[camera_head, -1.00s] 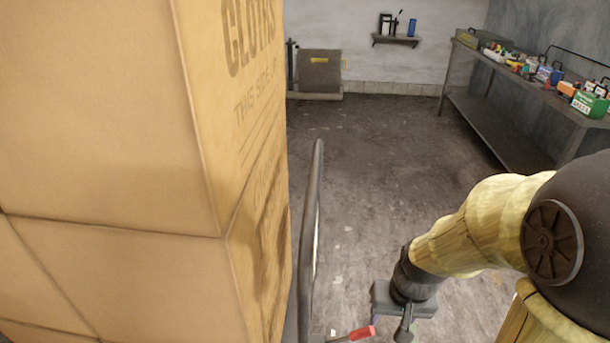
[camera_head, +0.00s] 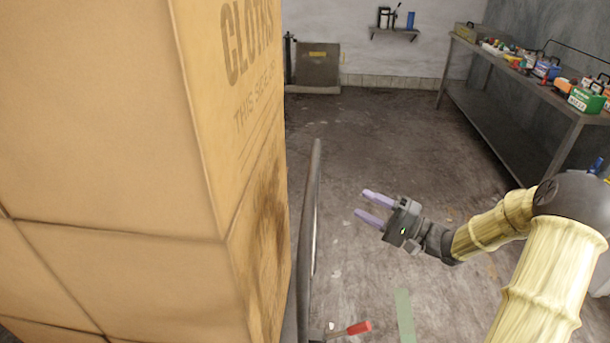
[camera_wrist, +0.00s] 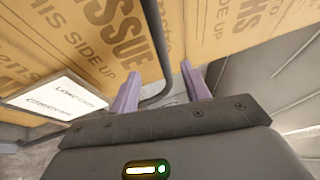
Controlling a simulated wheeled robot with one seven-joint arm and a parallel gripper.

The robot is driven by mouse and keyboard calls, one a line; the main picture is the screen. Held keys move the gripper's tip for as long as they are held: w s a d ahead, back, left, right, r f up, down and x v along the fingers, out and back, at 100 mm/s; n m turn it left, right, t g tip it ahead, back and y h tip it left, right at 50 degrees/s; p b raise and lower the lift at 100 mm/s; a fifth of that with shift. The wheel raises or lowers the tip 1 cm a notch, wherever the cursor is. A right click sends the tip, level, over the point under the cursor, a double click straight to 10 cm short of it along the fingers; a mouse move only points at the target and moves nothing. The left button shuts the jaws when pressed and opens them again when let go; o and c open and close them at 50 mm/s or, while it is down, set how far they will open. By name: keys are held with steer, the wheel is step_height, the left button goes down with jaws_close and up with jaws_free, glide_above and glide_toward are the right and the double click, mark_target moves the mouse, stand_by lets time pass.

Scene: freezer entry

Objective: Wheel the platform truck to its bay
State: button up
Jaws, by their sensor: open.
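The platform truck shows by its grey tube handle (camera_head: 312,230), upright beside a tall stack of brown cartons (camera_head: 120,130) that fills the left of the head view. The truck's deck is hidden. A red-handled lever (camera_head: 352,329) sticks out low beside the handle. My gripper (camera_head: 361,203) has two lilac fingers, open and empty, pointing left at the handle with a gap between them in the head view. In the wrist view, the handle tube (camera_wrist: 158,45) bends down in front of my gripper (camera_wrist: 160,86), with printed cartons behind. I cannot make out the bay for certain.
A green strip (camera_head: 405,315) lies on the floor below my arm. A metal bench (camera_head: 515,130) with small boxes and tools runs along the right wall. A shelf (camera_head: 395,33) and a grey-brown panel (camera_head: 318,65) are at the back. The middle floor is clear.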

steer(key=p+x, duration=0.1)
steer(key=x, duration=1.6)
steer(key=shift+a+f+p, duration=0.2)
steer(key=shift+a+p, duration=0.15)
steer(key=shift+p, duration=0.05)
steer(key=shift+w, duration=0.15)
jaws_close()
